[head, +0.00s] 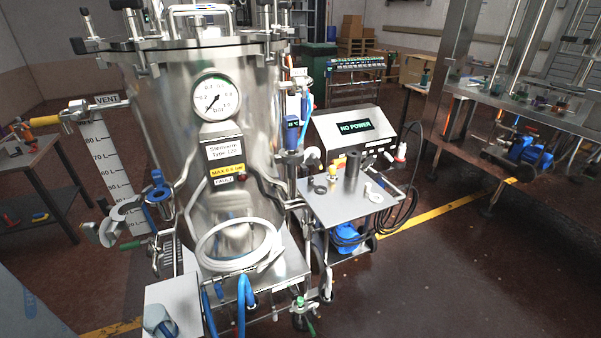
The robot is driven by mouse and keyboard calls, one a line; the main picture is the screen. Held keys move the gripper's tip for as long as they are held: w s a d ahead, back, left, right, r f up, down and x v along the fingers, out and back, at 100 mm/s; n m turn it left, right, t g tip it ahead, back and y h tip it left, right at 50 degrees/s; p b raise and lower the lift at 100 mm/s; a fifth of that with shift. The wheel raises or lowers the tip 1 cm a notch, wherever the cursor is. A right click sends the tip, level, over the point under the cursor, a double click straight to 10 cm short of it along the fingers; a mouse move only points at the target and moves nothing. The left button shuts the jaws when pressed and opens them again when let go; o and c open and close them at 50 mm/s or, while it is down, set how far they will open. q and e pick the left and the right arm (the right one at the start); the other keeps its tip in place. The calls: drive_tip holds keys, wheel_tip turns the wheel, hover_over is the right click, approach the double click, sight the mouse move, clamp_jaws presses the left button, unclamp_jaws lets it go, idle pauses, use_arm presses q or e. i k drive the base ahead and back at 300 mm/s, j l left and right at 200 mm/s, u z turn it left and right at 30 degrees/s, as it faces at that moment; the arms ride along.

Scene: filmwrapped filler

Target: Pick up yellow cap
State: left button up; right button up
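Neither of my grippers can be made out in the head view.
The large steel tank (212,150) with a pressure gauge (217,97) fills the middle left. The cart top (335,210) carries a NO POWER control box (355,128) and a white ring (373,192). Cables hang at its right. The floor (450,270) at front right is clear.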

sight(332, 177)
drive_tip(key=i+l+u, duration=0.4)
drive_tip(key=l+u, duration=0.2)
drive_tip(key=i+l+u, duration=0.1)
drive_tip(key=l+u, duration=0.15)
drive_tip(key=l, duration=0.15)
drive_tip(key=i+l+u, duration=0.1)
drive_tip(key=l+u, duration=0.2)
drive_tip(key=l, duration=0.15)
